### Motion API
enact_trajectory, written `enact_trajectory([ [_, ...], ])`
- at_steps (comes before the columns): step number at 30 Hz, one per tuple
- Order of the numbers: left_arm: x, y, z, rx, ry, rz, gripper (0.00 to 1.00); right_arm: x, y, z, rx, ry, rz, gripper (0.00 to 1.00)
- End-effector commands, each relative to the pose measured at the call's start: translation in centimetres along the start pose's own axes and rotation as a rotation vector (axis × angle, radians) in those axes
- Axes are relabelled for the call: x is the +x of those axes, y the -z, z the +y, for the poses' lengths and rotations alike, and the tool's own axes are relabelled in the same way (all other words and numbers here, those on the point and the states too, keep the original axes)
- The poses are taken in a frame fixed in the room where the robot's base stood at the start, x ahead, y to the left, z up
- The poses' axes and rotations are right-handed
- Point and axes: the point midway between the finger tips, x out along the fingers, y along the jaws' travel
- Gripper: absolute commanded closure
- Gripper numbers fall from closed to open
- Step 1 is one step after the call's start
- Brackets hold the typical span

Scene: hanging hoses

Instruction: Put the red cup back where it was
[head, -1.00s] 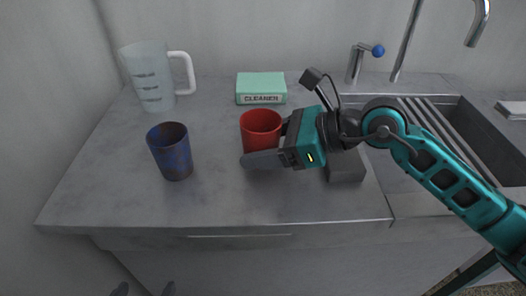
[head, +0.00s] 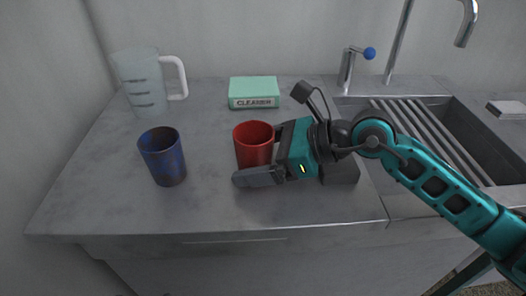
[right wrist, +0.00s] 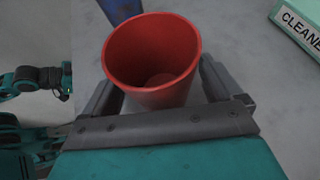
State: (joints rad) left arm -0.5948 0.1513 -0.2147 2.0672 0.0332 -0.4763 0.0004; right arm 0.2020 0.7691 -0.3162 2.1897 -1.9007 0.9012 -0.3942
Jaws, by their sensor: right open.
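The red cup (head: 254,145) stands upright on the grey counter (head: 210,212), right of the blue cup. It also shows from above in the right wrist view (right wrist: 150,58), empty. My right gripper (head: 257,158) is open around the red cup, one finger on its near side and the other on its far side, mostly hidden in the head view. Both fingers flank the cup in the right wrist view (right wrist: 160,92); light contact cannot be ruled out. My left gripper cannot be made out.
A mottled blue cup (head: 163,157) stands to the left. A clear measuring jug (head: 143,85) stands at the back left and a green cleaner box (head: 254,90) behind the red cup. The sink (head: 455,135) with its tap (head: 397,45) is on the right. The front left counter is clear.

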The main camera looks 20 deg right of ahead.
Motion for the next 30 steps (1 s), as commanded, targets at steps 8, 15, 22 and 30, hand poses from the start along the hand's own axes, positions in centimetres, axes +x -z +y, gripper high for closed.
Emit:
enact_trajectory([
  [8, -0.2, 0.3, 0.0, 0.000, 0.000, 0.003, 0.07, -2.7, -0.1, 0.0, -0.002, 0.002, 0.006, 0.07],
  [15, 0.0, 0.1, 0.0, 0.001, 0.000, 0.003, 0.07, -7.0, 0.0, 0.0, 0.000, 0.002, 0.007, 0.07],
  [22, 0.2, -0.1, 0.0, 0.001, 0.000, 0.004, 0.07, -9.7, -0.1, 0.0, 0.001, 0.000, 0.004, 0.07],
  [30, 0.2, -0.1, 0.0, 0.001, 0.000, 0.005, 0.07, -11.6, -0.2, 0.0, 0.002, -0.001, 0.001, 0.07],
])
